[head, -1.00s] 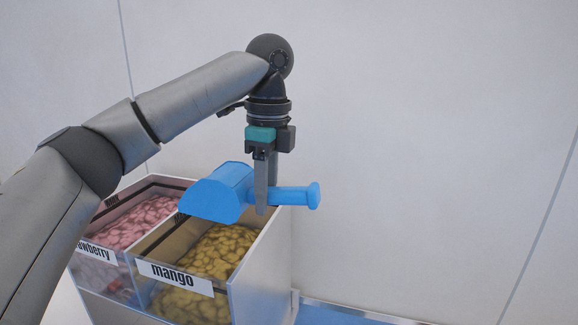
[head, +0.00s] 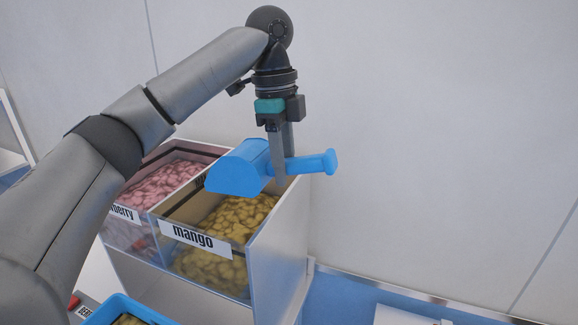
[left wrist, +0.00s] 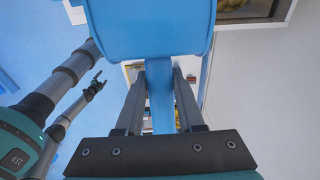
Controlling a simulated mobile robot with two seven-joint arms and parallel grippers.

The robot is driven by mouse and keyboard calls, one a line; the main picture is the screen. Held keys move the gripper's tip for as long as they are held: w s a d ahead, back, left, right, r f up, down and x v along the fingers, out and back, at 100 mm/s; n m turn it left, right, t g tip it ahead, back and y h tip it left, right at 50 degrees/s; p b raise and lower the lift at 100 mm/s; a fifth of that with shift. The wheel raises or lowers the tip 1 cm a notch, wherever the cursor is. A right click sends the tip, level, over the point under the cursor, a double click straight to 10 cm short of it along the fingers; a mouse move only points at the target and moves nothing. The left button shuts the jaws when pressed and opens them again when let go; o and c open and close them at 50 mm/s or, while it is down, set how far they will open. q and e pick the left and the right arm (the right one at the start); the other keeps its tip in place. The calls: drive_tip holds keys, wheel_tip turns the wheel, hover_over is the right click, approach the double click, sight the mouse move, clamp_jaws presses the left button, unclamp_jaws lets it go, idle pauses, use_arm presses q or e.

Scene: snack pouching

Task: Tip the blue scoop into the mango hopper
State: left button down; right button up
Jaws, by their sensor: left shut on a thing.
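The blue scoop (head: 240,168) is held above the mango hopper in the head view, its bowl to the left and its handle to the right. My left gripper (head: 279,178) points down and is shut on the scoop's handle. The scoop also fills the top of the left wrist view (left wrist: 150,30), with the handle between the fingers (left wrist: 160,98). The mango hopper (head: 196,241) has a white mango label and holds yellow-brown pieces. The scoop hides part of its back. Whether the scoop holds anything cannot be seen. My right gripper is not in the head view.
The strawberry hopper (head: 126,233) with pink pieces adjoins the mango hopper on the left. A blue container (head: 98,318) with yellowish contents shows at the bottom left. A pale wall (head: 440,120) stands behind. A blue surface (head: 345,300) lies at the lower right.

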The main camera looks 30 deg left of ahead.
use_arm(q)
drive_tip(key=shift+s+a+r+h, duration=0.1)
drive_tip(key=shift+a+r+h, duration=0.55)
drive_tip(key=shift+r+h, duration=0.25)
drive_tip(key=shift+a+r+h, duration=0.65)
drive_tip(key=shift+r+h, duration=0.15)
drive_tip(key=shift+h, duration=0.1)
drive_tip(key=shift+s+a+r+t+h, duration=0.15)
drive_tip(key=shift+a+r+h, duration=0.3)
drive_tip(key=shift+a+h, duration=0.35)
drive_tip(key=shift+s+a+r+t+h, duration=0.1)
drive_tip(key=shift+a+r+t+h, duration=0.1)
drive_tip(key=shift+a+r+h, duration=0.45)
drive_tip(key=shift+s+a+r+t+h, duration=0.15)
drive_tip(key=shift+a+r+h, duration=0.15)
drive_tip(key=shift+a+h, duration=0.65)
drive_tip(key=shift+s+a+r+h, duration=0.1)
drive_tip(key=shift+a+r+h, duration=0.1)
drive_tip(key=shift+a+h, duration=0.45)
drive_tip(key=shift+a+r+h, duration=0.25)
drive_tip(key=shift+a+h, duration=0.1)
drive_tip(key=shift+a, duration=0.45)
drive_tip(key=shift+s+a+r+h, duration=0.1)
drive_tip(key=shift+a+r+h, duration=0.1)
drive_tip(key=shift+a+h, duration=0.45)
drive_tip(key=shift+a, duration=0.1)
drive_tip(key=shift+y, duration=0.25)
wheel_tip(320, 180, up, 5)
drive_tip(key=g+y, duration=0.1)
drive_tip(key=y, duration=1.1)
